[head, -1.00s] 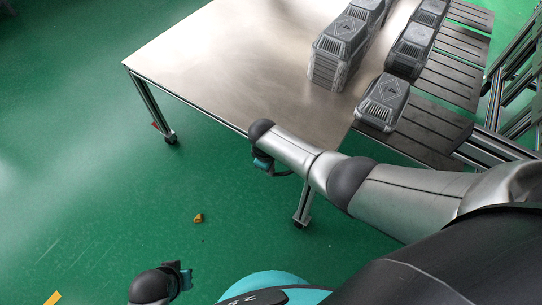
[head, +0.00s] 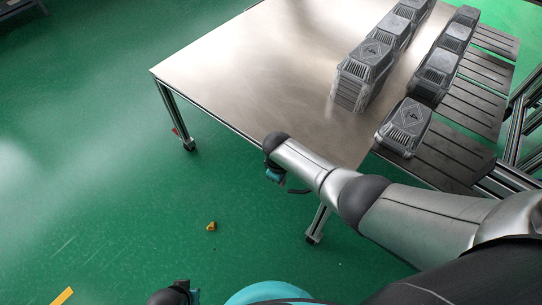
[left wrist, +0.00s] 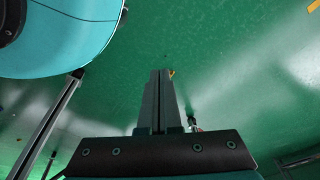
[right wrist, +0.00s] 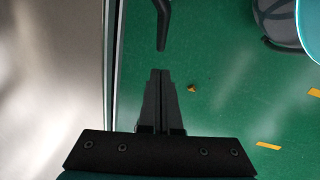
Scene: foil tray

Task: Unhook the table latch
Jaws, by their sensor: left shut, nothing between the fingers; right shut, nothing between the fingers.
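The latch appears to be a thin black lever (head: 298,191) below the near edge of the metal table (head: 250,75). It also shows in the right wrist view (right wrist: 163,25), pointing toward my fingertips, with a gap between. My right gripper (right wrist: 160,72) is shut and empty beside the table edge. In the head view only its teal part (head: 275,174) shows below the wrist; the fingers are hidden. My left gripper (left wrist: 161,72) is shut and empty over the floor, away from the table. It shows partly at the bottom of the head view (head: 187,288).
Grey boxes (head: 405,125) stand in rows on the table's right side and on the dark slatted surface (head: 465,125) beside it. A table leg (head: 318,222) stands near the lever. A small orange-yellow object (head: 211,226) lies on the green floor, which is otherwise mostly clear.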

